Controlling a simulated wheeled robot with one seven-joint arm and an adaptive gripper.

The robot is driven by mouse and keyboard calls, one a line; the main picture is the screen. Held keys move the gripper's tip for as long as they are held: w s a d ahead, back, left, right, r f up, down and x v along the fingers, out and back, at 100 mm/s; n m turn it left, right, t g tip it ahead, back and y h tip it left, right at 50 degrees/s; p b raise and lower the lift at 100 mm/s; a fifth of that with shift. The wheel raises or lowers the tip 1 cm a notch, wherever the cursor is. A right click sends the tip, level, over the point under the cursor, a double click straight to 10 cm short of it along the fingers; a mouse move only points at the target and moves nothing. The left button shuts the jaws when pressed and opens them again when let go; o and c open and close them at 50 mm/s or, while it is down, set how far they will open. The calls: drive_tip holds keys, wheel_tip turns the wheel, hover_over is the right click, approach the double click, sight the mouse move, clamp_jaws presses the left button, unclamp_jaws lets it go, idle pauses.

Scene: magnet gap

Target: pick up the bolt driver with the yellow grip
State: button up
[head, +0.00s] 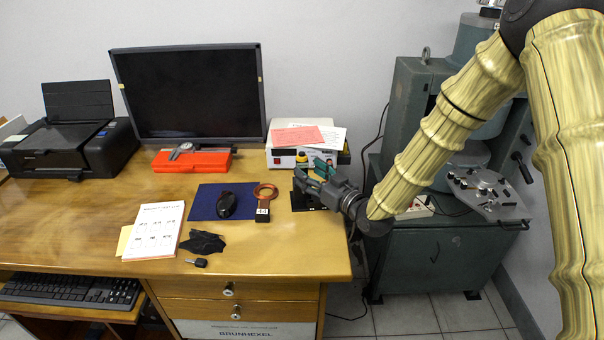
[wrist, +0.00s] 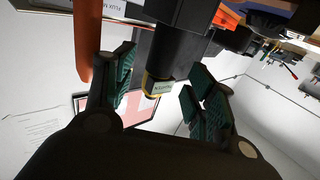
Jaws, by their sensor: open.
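In the wrist view, a dark upright-looking body with a yellow band and pale label (wrist: 158,87) shows between the fingers of my gripper (wrist: 158,95). It may be the bolt driver, but I cannot tell for sure. The fingers are apart, one on each side of it, and I see no grip on it. In the head view, my gripper (head: 312,176) is over the right end of the desk, near the instrument box. My gripper partly hides that area, so no whole driver is seen there.
A black stand (head: 302,203) lies under my gripper. The instrument box (head: 286,157) with papers is behind. A green machine (head: 425,235) stands close on the right.

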sight(306, 169)
drive_tip(key=shift+x, duration=2.15)
clamp_jaws()
